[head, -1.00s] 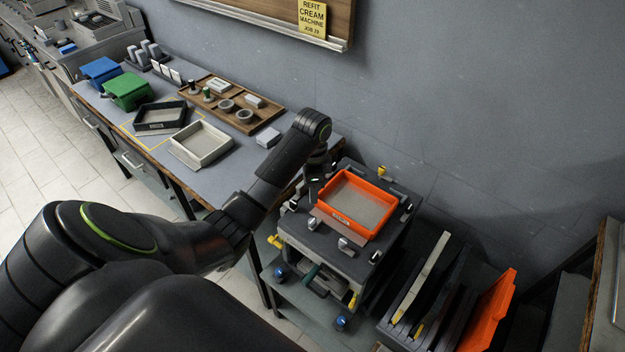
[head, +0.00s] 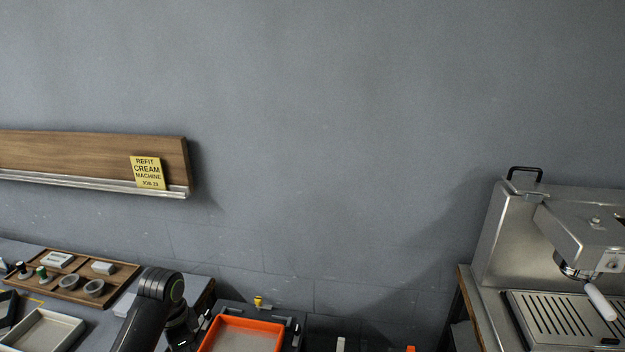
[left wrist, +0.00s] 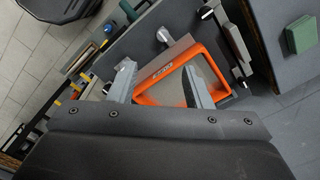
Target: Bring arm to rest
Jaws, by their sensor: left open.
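My left arm comes in at the bottom left of the head view, its dark wrist beside the orange tray (head: 243,334). The jaws are hidden there. In the left wrist view my left gripper (left wrist: 160,82) is open, its two grey fingers apart. The orange tray (left wrist: 166,75) shows beyond and between the fingers. I cannot tell whether the fingers touch it. The tray sits on a dark fixture with small clamps (left wrist: 238,70). My right gripper is in neither view.
A wooden parts tray (head: 120,277) and a pale tray (head: 45,330) lie on the bench at the left. A steel coffee machine (head: 510,235) stands at the right. A wall board with a yellow note (head: 148,172) hangs at the left. The wall between is bare.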

